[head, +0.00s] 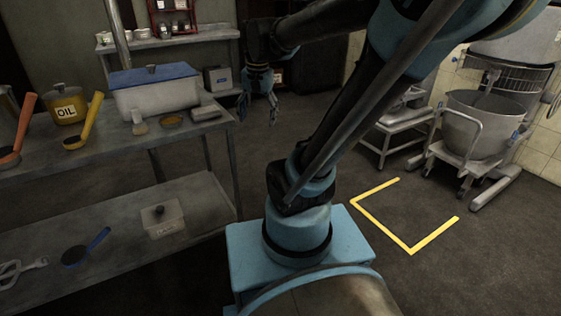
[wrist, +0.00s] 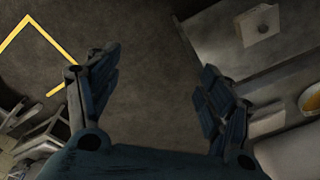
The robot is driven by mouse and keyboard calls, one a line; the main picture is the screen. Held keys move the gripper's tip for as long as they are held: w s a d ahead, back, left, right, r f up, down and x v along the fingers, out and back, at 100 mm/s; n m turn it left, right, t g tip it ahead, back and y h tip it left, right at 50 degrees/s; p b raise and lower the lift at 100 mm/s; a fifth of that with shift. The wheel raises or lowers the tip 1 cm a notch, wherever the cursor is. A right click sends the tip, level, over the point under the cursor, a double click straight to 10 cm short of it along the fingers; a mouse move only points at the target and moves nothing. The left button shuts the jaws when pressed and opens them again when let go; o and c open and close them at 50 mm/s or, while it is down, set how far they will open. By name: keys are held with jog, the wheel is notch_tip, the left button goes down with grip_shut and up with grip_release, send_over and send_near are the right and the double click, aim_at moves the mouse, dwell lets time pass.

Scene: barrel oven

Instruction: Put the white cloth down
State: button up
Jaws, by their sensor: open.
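My gripper (head: 258,118) is open and hangs beside the right end of the worktable. In the wrist view its two fingers (wrist: 160,65) are spread, with only bare floor between them, and it holds nothing. A small pale grey, folded-looking item (head: 205,113) lies on the worktable's right end, to the left of my gripper. It may be the white cloth, but I cannot tell for sure. No other cloth shows.
The metal worktable (head: 150,150) carries an oil pot (head: 66,104), a blue-lidded container (head: 155,92) and ladles. A white lidded box (head: 163,219) sits on its lower shelf. A mixer bowl (head: 477,125) stands right. A yellow floor marking (head: 410,247) borders clear floor.

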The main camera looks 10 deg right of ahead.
jog(key=s+d+f+n, duration=0.5)
jog(key=s+f, duration=0.6)
jog(key=shift+f+n+t, duration=0.2)
jog(key=shift+n+t, duration=0.1)
jog(key=shift+t, duration=0.1)
jog(key=shift+s, duration=0.1)
jog(key=shift+w+f, duration=0.2)
jog(key=shift+w, duration=0.2)
